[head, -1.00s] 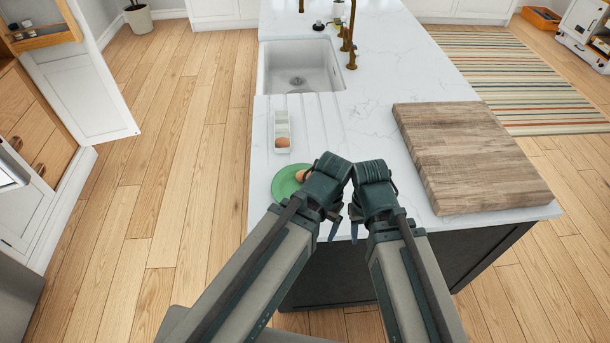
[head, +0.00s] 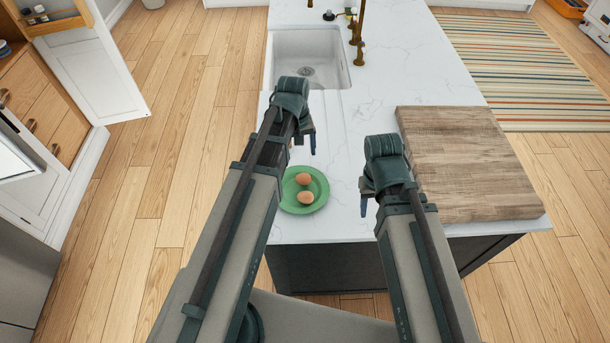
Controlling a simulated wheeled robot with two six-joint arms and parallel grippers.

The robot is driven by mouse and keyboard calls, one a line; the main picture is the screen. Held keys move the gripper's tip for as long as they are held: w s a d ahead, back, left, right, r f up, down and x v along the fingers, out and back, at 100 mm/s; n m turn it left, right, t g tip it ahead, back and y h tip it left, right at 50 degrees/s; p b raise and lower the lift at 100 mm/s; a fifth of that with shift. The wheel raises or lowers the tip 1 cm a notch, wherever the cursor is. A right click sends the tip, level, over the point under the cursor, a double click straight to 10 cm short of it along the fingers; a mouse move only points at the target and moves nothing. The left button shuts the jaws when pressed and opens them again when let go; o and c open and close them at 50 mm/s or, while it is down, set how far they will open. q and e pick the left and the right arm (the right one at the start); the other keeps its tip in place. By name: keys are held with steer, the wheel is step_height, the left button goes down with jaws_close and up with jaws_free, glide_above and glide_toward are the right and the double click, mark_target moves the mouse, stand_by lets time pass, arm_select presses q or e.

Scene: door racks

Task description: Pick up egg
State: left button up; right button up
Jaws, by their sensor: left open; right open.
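Two brown eggs lie on a round green plate (head: 320,187) at the near left part of the white counter. One egg (head: 303,179) is farther from me and the other egg (head: 306,197) is nearer. My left gripper (head: 306,142) is open and empty, above the counter just beyond the plate. My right gripper (head: 364,200) is open and empty, to the right of the plate and apart from it. My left arm and gripper cover nearly all of the place where the white egg holder stood.
A thick wooden board (head: 460,160) lies on the right of the counter (head: 370,100). A sink (head: 310,60) with a brass tap (head: 359,35) is at the back. An open cabinet door (head: 95,70) stands at the left.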

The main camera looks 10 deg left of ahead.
mark_target(303, 175)
arm_select(q)
steer(key=f+b, duration=0.8)
steer(key=shift+w+d+f, duration=0.15)
steer(key=shift+d+f, duration=0.05)
steer(key=shift+f, duration=0.05)
arm_select(e)
step_height(303, 175, down, 8)
steer(key=shift+f, duration=0.25)
arm_select(q)
steer(key=f+b, duration=0.5)
steer(key=shift+w+d+f, duration=0.1)
steer(key=shift+w+f, duration=0.05)
steer(key=shift+w, duration=0.05)
arm_select(e)
step_height(303, 175, down, 5)
steer(key=shift+f, duration=0.15)
arm_select(q)
steer(key=c, duration=0.5)
steer(key=shift+r, duration=0.25)
arm_select(e)
steer(key=shift+r, duration=0.25)
